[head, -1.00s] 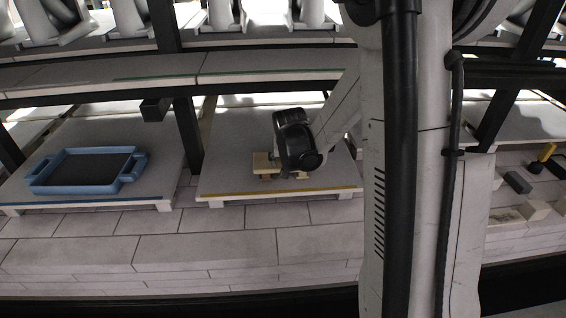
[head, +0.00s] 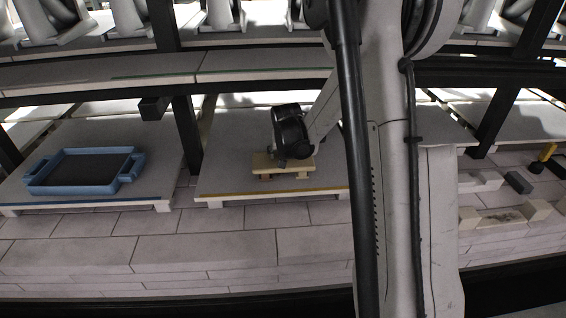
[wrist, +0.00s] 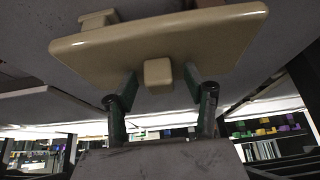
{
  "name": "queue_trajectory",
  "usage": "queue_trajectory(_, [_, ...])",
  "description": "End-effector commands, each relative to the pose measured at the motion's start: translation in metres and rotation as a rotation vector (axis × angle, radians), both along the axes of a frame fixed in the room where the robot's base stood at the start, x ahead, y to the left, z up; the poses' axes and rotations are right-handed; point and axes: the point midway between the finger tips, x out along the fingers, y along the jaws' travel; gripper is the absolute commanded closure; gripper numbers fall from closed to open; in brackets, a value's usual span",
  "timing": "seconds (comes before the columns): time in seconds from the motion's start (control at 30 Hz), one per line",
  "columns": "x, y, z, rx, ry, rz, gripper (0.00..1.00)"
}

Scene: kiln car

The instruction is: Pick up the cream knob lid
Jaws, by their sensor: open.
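The cream knob lid (head: 264,161) lies flat on low supports on the middle kiln shelf. In the wrist view, the lid (wrist: 95,48) is a glossy, rounded slab across the top, with a small block-like knob (wrist: 158,75) facing me. My gripper (wrist: 161,84) is open, its two dark fingers on either side of the knob with gaps at both sides. In the head view, my black gripper (head: 290,150) is over the lid and hides part of it; the knob and fingertips cannot be made out there.
The middle shelf has a yellow front edge (head: 270,194) and a shelf level close above. A blue tray (head: 84,171) stands on the left shelf. A dark post (head: 187,135) separates the two. Loose blocks (head: 518,183) lie at the right.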

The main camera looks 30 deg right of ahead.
Motion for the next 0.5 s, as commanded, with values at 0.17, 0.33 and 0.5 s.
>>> queue_trajectory(0.17, [-0.0001,0.0000,0.0004,0.000,0.000,0.000,0.66])
queue_trajectory(0.33, [-0.0001,0.0000,0.0004,0.000,0.000,0.000,0.88])
queue_trajectory(0.5, [-0.0002,0.0000,0.0005,0.000,0.000,0.000,1.00])
